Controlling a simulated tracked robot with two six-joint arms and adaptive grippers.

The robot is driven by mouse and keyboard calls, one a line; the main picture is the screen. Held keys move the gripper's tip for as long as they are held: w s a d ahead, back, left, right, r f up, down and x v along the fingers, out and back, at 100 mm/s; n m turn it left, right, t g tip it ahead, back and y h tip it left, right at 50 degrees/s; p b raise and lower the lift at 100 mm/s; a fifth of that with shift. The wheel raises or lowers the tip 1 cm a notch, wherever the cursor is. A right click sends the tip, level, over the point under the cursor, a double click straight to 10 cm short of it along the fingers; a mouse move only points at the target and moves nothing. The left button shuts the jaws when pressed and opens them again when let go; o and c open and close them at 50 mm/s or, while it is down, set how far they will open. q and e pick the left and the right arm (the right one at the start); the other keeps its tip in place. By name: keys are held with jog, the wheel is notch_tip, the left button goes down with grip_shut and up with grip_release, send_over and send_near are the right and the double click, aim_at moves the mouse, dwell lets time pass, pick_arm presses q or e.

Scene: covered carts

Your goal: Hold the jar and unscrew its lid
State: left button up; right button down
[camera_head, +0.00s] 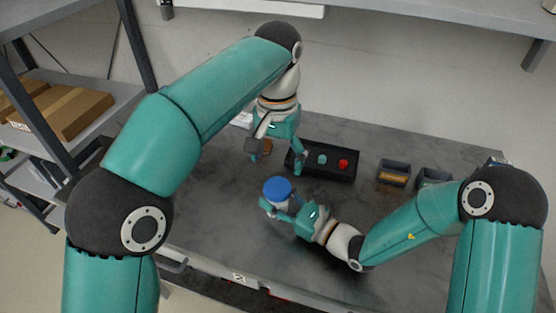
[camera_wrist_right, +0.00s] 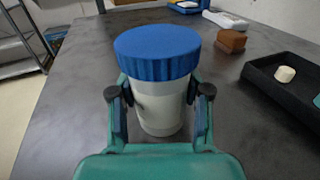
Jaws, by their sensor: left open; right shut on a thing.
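The jar (camera_wrist_right: 158,108) is whitish with a ribbed blue lid (camera_wrist_right: 157,47) on top. It stands upright between the fingers of my right gripper (camera_wrist_right: 160,92), which is shut on its body below the lid. In the head view the blue lid (camera_head: 277,189) shows near the middle of the table, and the right gripper (camera_head: 276,205) comes to the jar from the right. My left gripper (camera_head: 276,161) is open and empty, pointing down above and behind the lid, apart from it. Most of the jar's body is hidden in the head view.
A black tray (camera_head: 318,176) with a teal and a red piece lies behind the jar. Two small grey bins (camera_head: 394,166) (camera_head: 433,176) stand to its right. A brown block (camera_wrist_right: 231,41) lies behind the jar. The table (camera_head: 215,210) is clear left of the jar.

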aim_at(277, 186)
pick_arm(q)
jog(key=m, duration=0.6)
jog(key=shift+m, duration=0.3)
jog(key=m, duration=1.2)
jog(key=shift+m, duration=0.3)
jog(key=m, duration=0.6)
jog(key=shift+f+m, duration=0.3)
jog(key=shift+f, duration=3.7)
